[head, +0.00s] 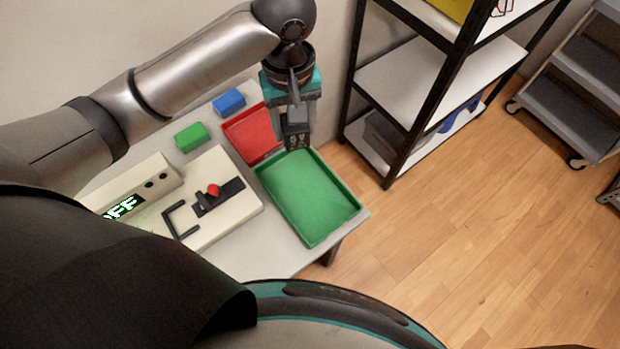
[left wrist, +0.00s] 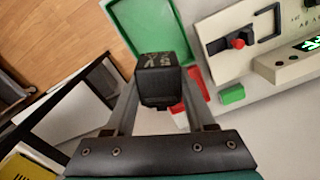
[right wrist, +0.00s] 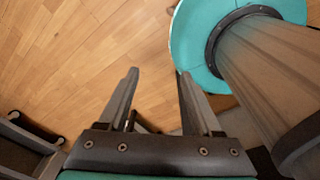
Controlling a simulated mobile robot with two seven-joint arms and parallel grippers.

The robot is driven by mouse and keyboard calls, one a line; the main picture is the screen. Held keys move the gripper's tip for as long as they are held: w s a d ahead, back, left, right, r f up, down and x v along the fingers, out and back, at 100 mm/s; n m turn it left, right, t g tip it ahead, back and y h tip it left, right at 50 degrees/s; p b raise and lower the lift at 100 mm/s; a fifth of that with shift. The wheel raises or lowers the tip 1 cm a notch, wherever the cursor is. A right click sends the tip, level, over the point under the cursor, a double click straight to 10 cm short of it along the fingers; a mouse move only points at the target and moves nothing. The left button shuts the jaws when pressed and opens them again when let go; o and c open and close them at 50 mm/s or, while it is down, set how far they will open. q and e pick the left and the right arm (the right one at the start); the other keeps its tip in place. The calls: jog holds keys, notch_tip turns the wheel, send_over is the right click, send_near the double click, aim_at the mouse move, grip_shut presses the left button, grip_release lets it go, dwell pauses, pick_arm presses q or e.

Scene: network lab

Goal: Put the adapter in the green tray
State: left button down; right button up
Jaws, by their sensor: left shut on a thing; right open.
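The adapter (left wrist: 158,82) is a small black block with light markings on its face. My left gripper (head: 296,128) is shut on it, and the adapter also shows in the head view (head: 297,136). In the head view they appear at the far edge of the green tray (head: 310,195), near the corner by the red tray. The height above the tray is hard to tell. The green tray looks empty and also shows in the left wrist view (left wrist: 140,25). My right gripper (right wrist: 155,95) is open and empty, with wooden floor beyond it.
A red tray (head: 250,135) lies beside the green one. A cream device (head: 215,205) with a red knob and an "OFF" display stands to the left. A green block (head: 191,137) and a blue block (head: 229,102) lie behind. A black-framed shelf (head: 395,95) stands right of the table.

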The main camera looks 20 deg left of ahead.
aim_at(290, 150)
pick_arm(q)
jog(key=s+f+n+p, duration=0.1)
jog(key=s+n+p, duration=0.1)
jog(key=n, duration=0.1)
jog(key=shift+s+d+f+p, duration=0.1)
jog(key=shift+s+f+p, duration=0.1)
jog(key=shift+f+p, duration=0.2)
jog(key=shift+s+f+n+p, duration=0.25)
jog(key=shift+f+n+p, duration=0.05)
jog(key=shift+n, duration=0.3)
pick_arm(e)
notch_tip(290, 150, up, 5)
jog(key=s+a, duration=0.1)
jog(key=a, duration=0.1)
pick_arm(q)
notch_tip(290, 150, down, 15)
jog(key=b, duration=0.4)
jog(key=shift+f+b, duration=0.85)
jog(key=shift+f, duration=1.75)
pick_arm(e)
notch_tip(290, 150, down, 6)
jog(key=d, duration=0.1)
jog(key=shift+w, duration=0.2)
pick_arm(q)
jog(key=shift+f, duration=0.1)
jog(key=shift+f, duration=0.15)
jog(key=c, duration=0.5)
grip_release()
pick_arm(e)
jog(key=shift+f, duration=0.1)
